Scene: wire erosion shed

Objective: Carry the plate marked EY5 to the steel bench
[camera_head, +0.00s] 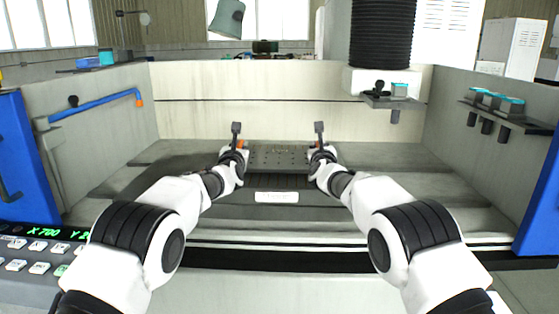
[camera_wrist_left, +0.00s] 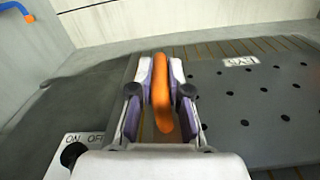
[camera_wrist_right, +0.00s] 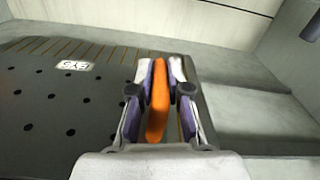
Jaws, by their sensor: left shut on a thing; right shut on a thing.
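The plate (camera_head: 280,164) is a dark grey slab with rows of holes, lying inside the machine's tank. A white label near one edge reads EY5 in the right wrist view (camera_wrist_right: 75,65); in the left wrist view the label (camera_wrist_left: 240,62) is hard to read. Each side of the plate has an orange handle. My left gripper (camera_head: 239,143) is shut on the left orange handle (camera_wrist_left: 161,95). My right gripper (camera_head: 318,143) is shut on the right orange handle (camera_wrist_right: 157,100). I cannot tell whether the plate rests or is slightly lifted.
The tank's back wall (camera_head: 200,105) and side walls enclose the plate, with grey ledges around it. A black bellows head (camera_head: 383,35) hangs at back right. A blue pipe (camera_head: 95,105) runs along the left wall. A control panel (camera_head: 35,255) stands front left. No steel bench is clearly identifiable.

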